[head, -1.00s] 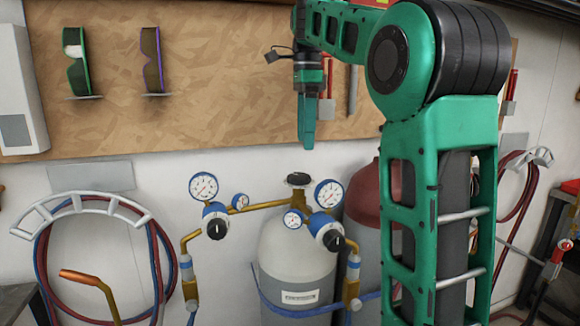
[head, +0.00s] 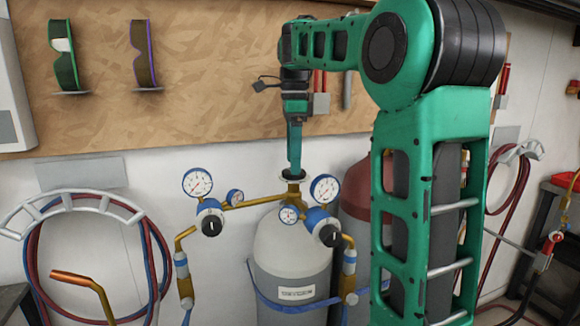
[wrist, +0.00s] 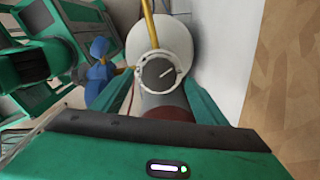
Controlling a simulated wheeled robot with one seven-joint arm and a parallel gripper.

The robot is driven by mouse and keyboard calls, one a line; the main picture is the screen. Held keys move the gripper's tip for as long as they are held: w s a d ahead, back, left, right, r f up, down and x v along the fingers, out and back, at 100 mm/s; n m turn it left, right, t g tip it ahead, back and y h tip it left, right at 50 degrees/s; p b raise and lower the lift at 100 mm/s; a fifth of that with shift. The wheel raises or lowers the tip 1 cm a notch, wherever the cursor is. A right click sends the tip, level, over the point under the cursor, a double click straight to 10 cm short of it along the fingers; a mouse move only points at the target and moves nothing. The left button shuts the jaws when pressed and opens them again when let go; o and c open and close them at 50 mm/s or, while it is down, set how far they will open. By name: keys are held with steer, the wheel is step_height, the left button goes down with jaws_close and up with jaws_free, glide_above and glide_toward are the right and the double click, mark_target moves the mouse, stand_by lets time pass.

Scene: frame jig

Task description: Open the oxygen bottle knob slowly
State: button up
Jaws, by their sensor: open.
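The grey oxygen bottle (head: 290,248) stands upright against the wall, with a label and a blue strap round it. Its dark top knob (wrist: 159,73) faces the wrist camera, with a pale ring around it and a light line mark on its face. My gripper (head: 293,172) points straight down over the knob in the head view and hides most of it. In the wrist view my open gripper (wrist: 156,88) has one green finger on each side of the knob. I cannot tell whether the fingers touch it.
Brass pipes with gauges (head: 197,183) and (head: 325,189) and black regulator knobs (head: 211,225) and (head: 330,235) flank the bottle top. A dark red bottle (head: 357,190) stands to the right, partly behind my arm. A hose rack (head: 80,200) hangs at left. A wooden board (head: 210,75) is behind.

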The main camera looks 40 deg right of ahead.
steer(key=shift+f, duration=1.1)
steer(key=c, duration=1.1)
steer(key=shift+d, duration=0.1)
